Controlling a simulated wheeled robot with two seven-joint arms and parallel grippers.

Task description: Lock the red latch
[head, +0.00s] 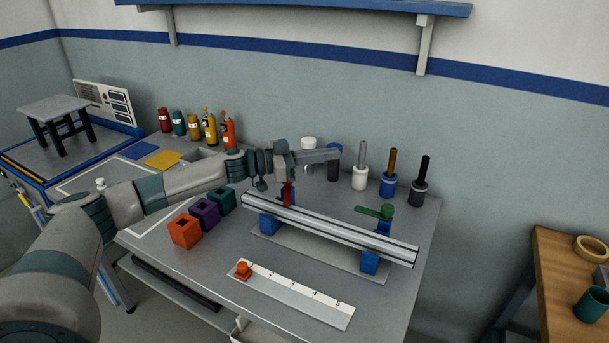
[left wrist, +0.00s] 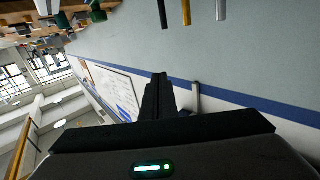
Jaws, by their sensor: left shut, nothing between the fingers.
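The red latch (head: 287,194) shows at the left end of the silver rail (head: 330,230), near a blue bracket. It looks upright, and its top is partly hidden by my left gripper. My left gripper (head: 335,154) is above and slightly behind it, with its fingers pointing right. Whether the gripper touches the latch is unclear. The fingers are shut and empty, and they also show closed in the left wrist view (left wrist: 158,92). A green latch (head: 375,211) lies sideways near the right end of the rail. My right gripper is not in view.
Several tools in holders (head: 388,184) stand behind the rail. Orange, purple and teal boxes (head: 205,212) stand to the left. A numbered strip (head: 310,305) with an orange knob (head: 242,270) lies in front. Colored bottles (head: 210,128) stand along the back wall.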

